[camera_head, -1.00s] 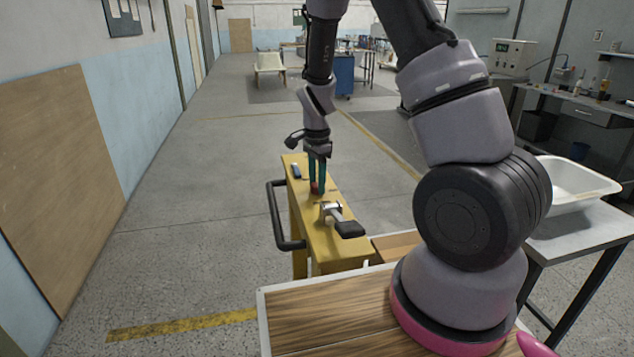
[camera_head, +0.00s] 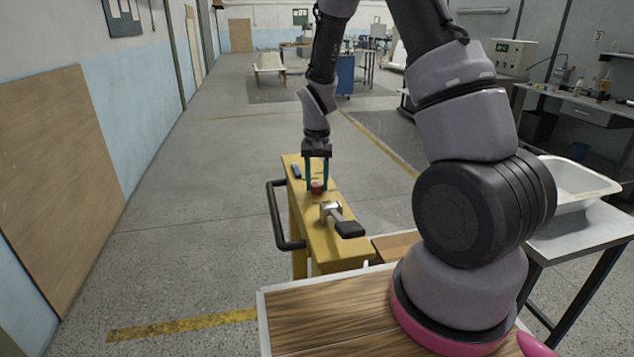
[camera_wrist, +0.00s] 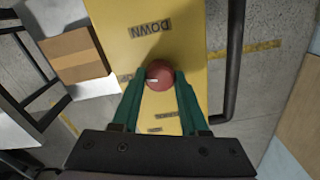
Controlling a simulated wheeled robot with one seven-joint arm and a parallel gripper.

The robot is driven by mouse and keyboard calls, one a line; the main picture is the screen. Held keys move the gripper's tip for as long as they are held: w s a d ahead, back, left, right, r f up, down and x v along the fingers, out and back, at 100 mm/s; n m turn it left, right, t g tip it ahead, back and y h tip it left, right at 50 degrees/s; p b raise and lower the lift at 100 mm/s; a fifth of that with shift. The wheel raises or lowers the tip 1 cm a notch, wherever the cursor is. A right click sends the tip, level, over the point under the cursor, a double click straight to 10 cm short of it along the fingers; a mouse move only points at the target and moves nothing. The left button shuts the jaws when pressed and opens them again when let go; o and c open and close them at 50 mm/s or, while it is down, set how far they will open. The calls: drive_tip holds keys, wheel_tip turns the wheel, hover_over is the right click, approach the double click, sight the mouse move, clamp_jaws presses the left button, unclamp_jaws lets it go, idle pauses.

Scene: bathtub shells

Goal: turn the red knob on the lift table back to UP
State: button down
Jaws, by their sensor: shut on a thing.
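The red knob (camera_head: 317,187) sits on top of the yellow lift table (camera_head: 333,252). In the wrist view the knob (camera_wrist: 159,72) is between my gripper's teal fingers (camera_wrist: 158,82), which are shut on it from both sides. A small white mark shows on the knob's left side. A DOWN label (camera_wrist: 150,28) lies beyond the knob. A label partly hidden by the left finger (camera_wrist: 126,77) is at the left, on the side of the white mark. In the head view my gripper (camera_head: 317,186) points straight down.
A metal part with a black handle (camera_head: 348,229) lies on the table nearer me. A small dark blue item (camera_head: 296,171) is at its far end. A black push bar (camera_head: 273,215) runs along its left side. Open floor lies to the left.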

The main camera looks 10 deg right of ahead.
sight(317, 184)
drive_tip(key=shift+n, duration=1.7)
drive_tip(key=shift+c, duration=2.1)
unclamp_jaws()
wheel_tip(317, 184, up, 11)
drive_tip(key=shift+f, duration=0.1)
